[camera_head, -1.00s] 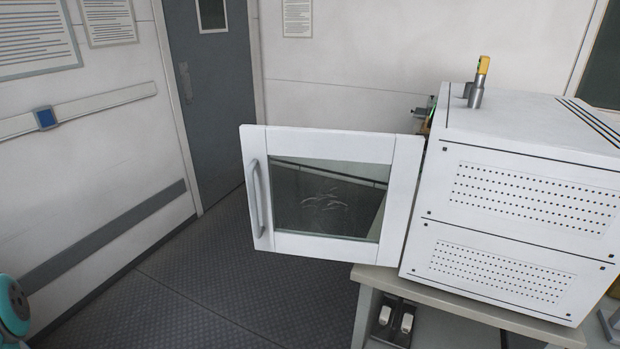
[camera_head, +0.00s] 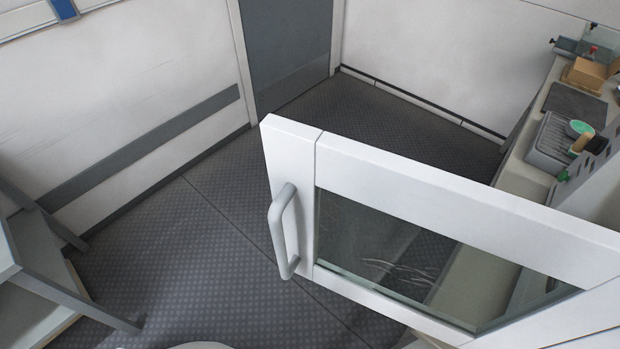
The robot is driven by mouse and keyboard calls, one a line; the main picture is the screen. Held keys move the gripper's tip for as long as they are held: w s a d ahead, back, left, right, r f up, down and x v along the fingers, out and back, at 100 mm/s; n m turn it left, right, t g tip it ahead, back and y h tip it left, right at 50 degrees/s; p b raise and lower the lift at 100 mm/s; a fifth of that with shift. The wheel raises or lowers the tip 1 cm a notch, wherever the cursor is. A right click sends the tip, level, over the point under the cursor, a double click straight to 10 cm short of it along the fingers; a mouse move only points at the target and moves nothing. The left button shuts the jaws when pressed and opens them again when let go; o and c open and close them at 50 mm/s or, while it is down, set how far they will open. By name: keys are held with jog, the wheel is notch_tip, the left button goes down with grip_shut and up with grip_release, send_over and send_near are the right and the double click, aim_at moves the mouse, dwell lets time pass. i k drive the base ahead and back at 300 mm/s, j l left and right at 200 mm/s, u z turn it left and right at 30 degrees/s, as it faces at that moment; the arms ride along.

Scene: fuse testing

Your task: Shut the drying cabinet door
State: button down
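The drying cabinet door (camera_head: 440,203) stands wide open in the right half of the head view. It is a white frame around a glass pane (camera_head: 400,262). Its grey bar handle (camera_head: 284,232) is upright on the free edge, at the left. The hinge side runs toward the right edge of the picture, and most of the cabinet body is out of view. My gripper is not in view, and nothing is seen touching the door or handle.
Dark patterned floor (camera_head: 190,245) lies open left of the door. A grey table or shelf (camera_head: 40,290) stands at the lower left. Behind the door, a bench holds a grey tray (camera_head: 551,145) and a cardboard box (camera_head: 587,74). A grey room door (camera_head: 288,45) is at the back.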

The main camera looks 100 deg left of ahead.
aim_at(301, 160)
jog(key=u, duration=1.4)
